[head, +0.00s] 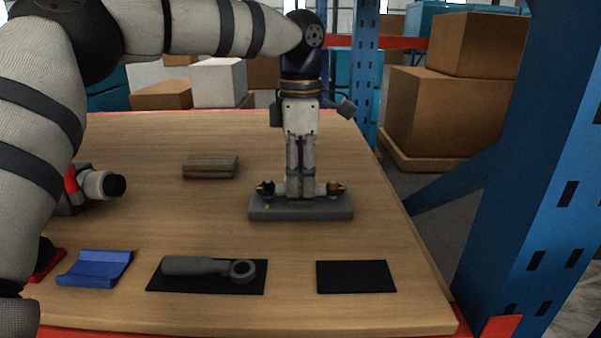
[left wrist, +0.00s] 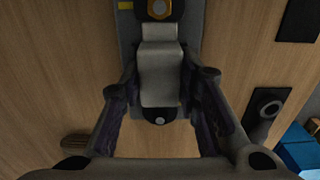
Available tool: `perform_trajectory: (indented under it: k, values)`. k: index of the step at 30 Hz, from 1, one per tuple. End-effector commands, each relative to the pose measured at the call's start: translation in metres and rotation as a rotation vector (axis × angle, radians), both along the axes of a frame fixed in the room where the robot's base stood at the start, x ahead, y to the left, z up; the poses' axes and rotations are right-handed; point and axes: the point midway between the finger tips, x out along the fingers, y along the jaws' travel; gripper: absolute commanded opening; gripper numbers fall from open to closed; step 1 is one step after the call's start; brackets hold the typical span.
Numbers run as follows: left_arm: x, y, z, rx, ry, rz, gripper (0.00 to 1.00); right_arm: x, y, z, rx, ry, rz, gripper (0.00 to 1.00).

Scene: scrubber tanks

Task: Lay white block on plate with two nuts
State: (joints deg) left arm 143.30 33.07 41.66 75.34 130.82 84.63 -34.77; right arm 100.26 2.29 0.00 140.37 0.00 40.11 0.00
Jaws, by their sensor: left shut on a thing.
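The grey plate (head: 340,210) lies on the wooden table, with one nut (head: 265,188) near its left end and another nut (head: 335,188) near its right end. My left gripper (head: 300,190) points straight down over the plate's middle, between the nuts. In the left wrist view the white block (left wrist: 160,75) is between the fingers, and the left gripper is shut on it. The block lies along the plate between a brass-coloured nut (left wrist: 158,8) and a dark nut (left wrist: 157,116). Whether its underside touches the plate is hidden. My right gripper is not in view.
A wooden block (head: 210,167) lies behind left. In front are a blue tray (head: 95,268), a grey ring-ended wrench (head: 200,266) on a black mat (head: 255,285), and an empty black mat (head: 355,276). A blue rack post (head: 530,180) stands at the right.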

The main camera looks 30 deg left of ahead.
Motion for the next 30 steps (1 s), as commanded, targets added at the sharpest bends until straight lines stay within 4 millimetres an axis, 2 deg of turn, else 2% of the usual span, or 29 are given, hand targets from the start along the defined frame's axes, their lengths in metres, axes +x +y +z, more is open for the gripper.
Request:
perform_trajectory:
  k: [30]
  values:
    - [-0.0004, 0.0000, -0.0098, 0.000, 0.005, 0.001, 0.01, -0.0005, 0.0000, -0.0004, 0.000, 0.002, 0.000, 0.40]
